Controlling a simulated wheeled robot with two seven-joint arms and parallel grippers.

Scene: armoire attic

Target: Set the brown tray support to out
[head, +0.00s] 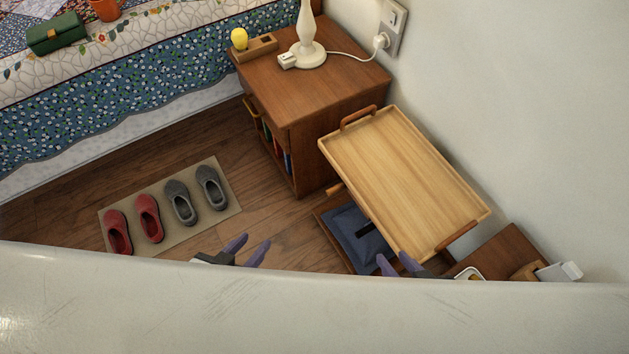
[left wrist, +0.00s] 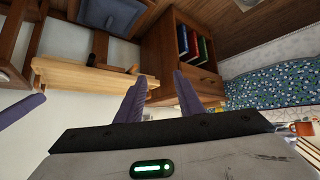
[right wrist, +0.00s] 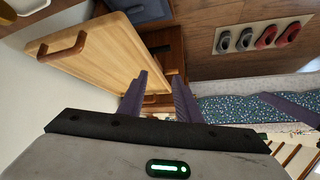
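A light wooden tray (head: 405,180) with two brown handles, a far one (head: 358,117) and a near one (head: 456,236), lies beside the nightstand along the wall. A short brown piece (head: 335,189) sticks out under its left edge; it may be the tray support, but most of it is hidden. The tray also shows in the left wrist view (left wrist: 90,77) and the right wrist view (right wrist: 105,58). My left gripper (head: 246,250) is open and empty, left of the tray over the floor. My right gripper (head: 398,264) is open and empty at the tray's near-left corner.
A nightstand (head: 300,100) with a lamp (head: 307,45) stands behind the tray. A blue cushion (head: 352,232) lies below the tray. Slippers on a mat (head: 112,215) lie at left, near the bed. A small brown table (head: 505,250) is at right. Floor between mat and nightstand is clear.

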